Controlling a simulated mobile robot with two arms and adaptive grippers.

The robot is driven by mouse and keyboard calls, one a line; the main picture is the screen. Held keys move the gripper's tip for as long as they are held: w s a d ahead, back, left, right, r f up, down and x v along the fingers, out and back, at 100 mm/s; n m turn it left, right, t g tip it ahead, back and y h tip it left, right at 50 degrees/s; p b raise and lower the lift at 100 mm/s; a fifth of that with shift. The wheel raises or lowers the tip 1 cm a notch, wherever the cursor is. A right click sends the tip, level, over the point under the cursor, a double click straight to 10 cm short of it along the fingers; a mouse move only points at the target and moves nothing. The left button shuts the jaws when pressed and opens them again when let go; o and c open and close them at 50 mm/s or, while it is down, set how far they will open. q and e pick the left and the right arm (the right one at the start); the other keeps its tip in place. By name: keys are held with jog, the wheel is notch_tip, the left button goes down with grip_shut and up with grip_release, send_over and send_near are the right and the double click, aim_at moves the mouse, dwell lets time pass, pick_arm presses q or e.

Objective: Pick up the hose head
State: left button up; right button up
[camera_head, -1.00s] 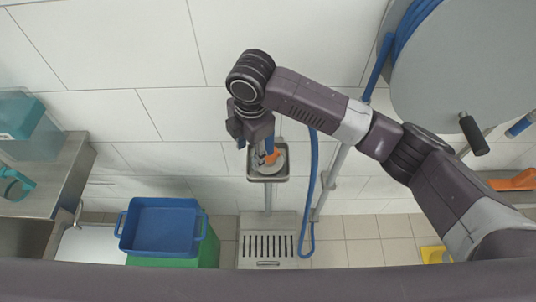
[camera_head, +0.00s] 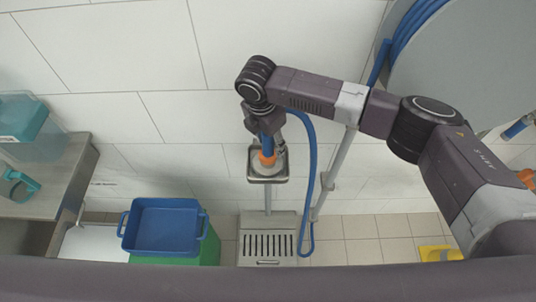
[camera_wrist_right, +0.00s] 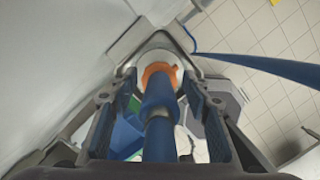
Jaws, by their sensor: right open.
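The hose head, blue with an orange ring (camera_head: 267,159), stands nose down in a small metal holder (camera_head: 283,178) on the wall stand. In the right wrist view the blue hose head (camera_wrist_right: 158,98) runs between the two fingers of my right gripper (camera_wrist_right: 160,84), its orange and white end beyond the fingertips. The fingers are open, one on each side of it, with gaps still showing. In the head view my right gripper (camera_head: 265,122) is over the upper part of the hose head and hides it partly. My left gripper is out of view.
A blue hose (camera_head: 313,160) loops down just right of the holder, beside a grey pole (camera_head: 335,165). A large grey reel (camera_head: 465,65) is at upper right. A blue crate (camera_head: 165,228) stands lower left, near a metal counter (camera_head: 50,185). A floor grate (camera_head: 267,245) lies below.

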jog(key=shift+f, duration=0.2)
grip_shut()
jog(key=shift+r, duration=0.1)
